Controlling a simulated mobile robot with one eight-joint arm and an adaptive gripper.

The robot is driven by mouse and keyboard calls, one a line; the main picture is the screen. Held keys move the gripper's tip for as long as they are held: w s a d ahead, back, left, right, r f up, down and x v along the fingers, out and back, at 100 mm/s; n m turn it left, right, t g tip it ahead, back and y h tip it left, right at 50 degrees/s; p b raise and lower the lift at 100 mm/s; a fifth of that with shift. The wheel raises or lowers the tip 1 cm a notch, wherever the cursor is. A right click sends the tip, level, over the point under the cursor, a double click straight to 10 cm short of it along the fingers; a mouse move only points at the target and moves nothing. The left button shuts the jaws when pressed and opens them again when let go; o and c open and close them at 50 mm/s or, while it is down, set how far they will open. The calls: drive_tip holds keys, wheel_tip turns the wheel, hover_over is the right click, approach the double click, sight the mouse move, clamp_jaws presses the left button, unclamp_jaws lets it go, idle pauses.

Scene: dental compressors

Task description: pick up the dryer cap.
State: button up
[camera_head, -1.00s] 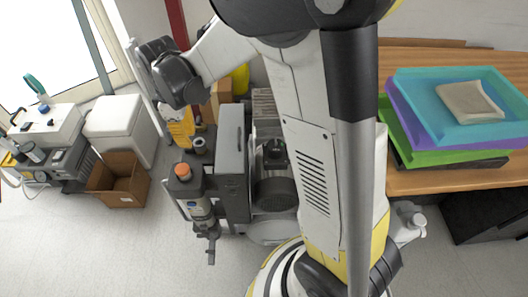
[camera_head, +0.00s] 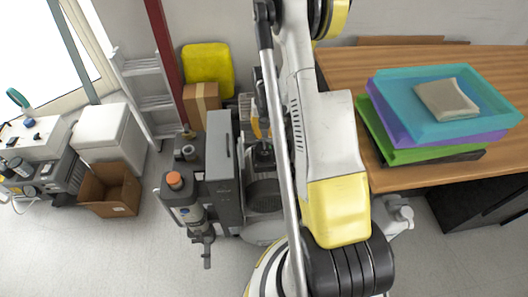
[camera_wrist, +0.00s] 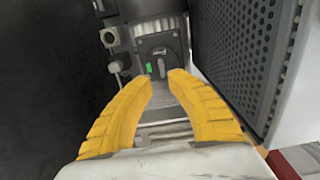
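An orange cap (camera_head: 174,180) sits on top of a dark upright cylinder unit at the left of the compressor in the head view. It looks like the dryer cap, but I cannot be sure. My gripper (camera_wrist: 162,76) shows in the wrist view as two yellow fingers, tips apart with nothing held between them. It points down at a dark grey housing (camera_wrist: 160,45) with a small green mark. In the head view my gripper (camera_head: 260,128) is partly hidden by my arm, above the compressor (camera_head: 264,195) and to the right of the orange cap.
A tall grey panel (camera_head: 222,165) stands between the orange cap and my gripper. A perforated grey panel (camera_wrist: 250,60) is close on the right in the wrist view. A wooden table (camera_head: 350,75) with stacked trays (camera_head: 400,125) is at right. Open floor lies at front left.

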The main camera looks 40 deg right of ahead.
sight(264, 144)
drive_tip(key=f+b, duration=0.1)
drive_tip(key=f, duration=0.2)
drive_tip(key=f+b, duration=0.2)
drive_tip(key=f, duration=0.2)
drive_tip(key=shift+a, duration=0.2)
drive_tip(key=shift+r, duration=0.15)
clamp_jaws()
